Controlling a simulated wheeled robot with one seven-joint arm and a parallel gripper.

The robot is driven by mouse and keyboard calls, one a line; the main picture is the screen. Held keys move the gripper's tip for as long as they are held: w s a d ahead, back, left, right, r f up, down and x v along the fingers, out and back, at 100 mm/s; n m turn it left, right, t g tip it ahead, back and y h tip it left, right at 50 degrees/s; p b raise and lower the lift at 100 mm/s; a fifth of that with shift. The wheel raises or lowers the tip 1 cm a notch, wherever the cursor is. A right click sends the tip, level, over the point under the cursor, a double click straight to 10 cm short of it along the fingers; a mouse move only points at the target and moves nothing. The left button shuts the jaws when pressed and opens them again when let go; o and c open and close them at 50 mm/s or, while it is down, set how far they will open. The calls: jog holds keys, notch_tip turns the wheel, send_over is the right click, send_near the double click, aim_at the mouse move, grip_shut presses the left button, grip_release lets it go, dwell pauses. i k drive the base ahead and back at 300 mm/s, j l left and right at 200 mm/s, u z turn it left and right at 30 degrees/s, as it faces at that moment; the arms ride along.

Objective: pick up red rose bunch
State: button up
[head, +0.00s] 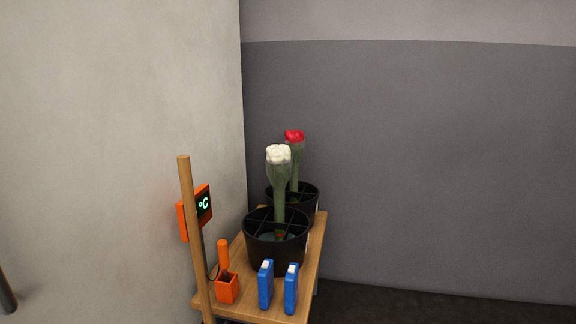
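The red rose bunch (294,137) stands upright in the rear black divided bucket (313,192), on a narrow wooden table. Its red heads and part of its pale green wrap show. Its lower part is partly hidden behind a white flower bunch (278,156), which stands in the front black bucket (261,250). My gripper does not show in the head view.
Two blue boxes (266,286) (291,290) and an orange holder (227,288) with an orange-handled tool stand at the table's (311,250) front. Walls close in left and behind; floor at right looks clear.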

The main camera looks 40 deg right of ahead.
aim_at(294, 139)
jog(key=i+l+z, duration=0.15)
jog(key=i+l, duration=0.45)
jog(key=l, duration=0.35)
jog(key=i+l+z, duration=0.1)
jog(key=i+l, duration=0.6)
jog(key=l, duration=0.2)
jog(key=i+l+z, duration=0.15)
jog(key=i+l, duration=0.55)
jog(key=l, duration=0.15)
jog(key=i+l, duration=0.1)
jog(key=i, duration=0.3)
